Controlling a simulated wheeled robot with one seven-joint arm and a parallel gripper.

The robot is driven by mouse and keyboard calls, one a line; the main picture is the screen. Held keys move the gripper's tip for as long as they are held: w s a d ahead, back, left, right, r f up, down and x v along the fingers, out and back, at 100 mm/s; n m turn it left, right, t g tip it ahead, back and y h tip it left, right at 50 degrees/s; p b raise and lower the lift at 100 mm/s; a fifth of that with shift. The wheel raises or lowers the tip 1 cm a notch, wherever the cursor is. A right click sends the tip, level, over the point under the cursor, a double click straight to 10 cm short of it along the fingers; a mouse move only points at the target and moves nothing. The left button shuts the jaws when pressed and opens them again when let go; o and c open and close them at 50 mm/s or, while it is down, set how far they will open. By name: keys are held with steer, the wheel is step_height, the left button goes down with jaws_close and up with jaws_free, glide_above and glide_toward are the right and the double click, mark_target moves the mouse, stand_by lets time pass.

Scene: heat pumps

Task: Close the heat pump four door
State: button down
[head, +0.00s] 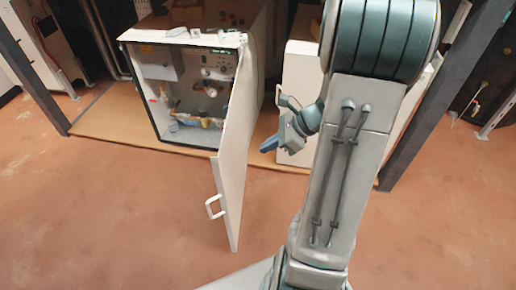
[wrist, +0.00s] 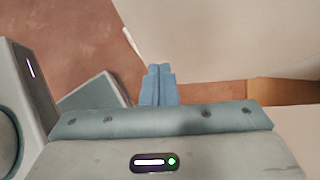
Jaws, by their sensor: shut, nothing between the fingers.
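One heat pump cabinet (head: 182,90) stands open in the head view, with pipes, a gauge and controls showing inside; I cannot read a number on it. Its white door (head: 233,150) is hinged at the right side and swung far out toward me. A white handle (head: 214,205) sits low on the door's left face. My gripper (head: 268,146) is to the right of the door, on the side away from the handle. Its blue fingers (wrist: 158,84) are together and empty. A pale panel (wrist: 220,40) fills the upper right of the wrist view, near the fingers.
A second white cabinet (head: 299,75) stands shut at right, partly hidden by my arm. Both stand on a wooden platform (head: 105,125) between dark posts (head: 32,70). Loose items lie on the open cabinet's top. The reddish floor (head: 110,220) in front is clear.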

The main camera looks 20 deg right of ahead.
mark_target(225, 163)
steer(key=x, duration=0.3)
steer(key=a+r+b+x, duration=0.1)
steer(key=x, duration=0.2)
steer(key=b+x, duration=0.1)
steer(key=x, duration=0.3)
steer(key=shift+w+a+r, duration=0.15)
steer(key=shift+w+a, duration=0.1)
steer(key=shift+w, duration=0.15)
steer(key=shift+w+a, duration=0.25)
steer(key=shift+a, duration=0.2)
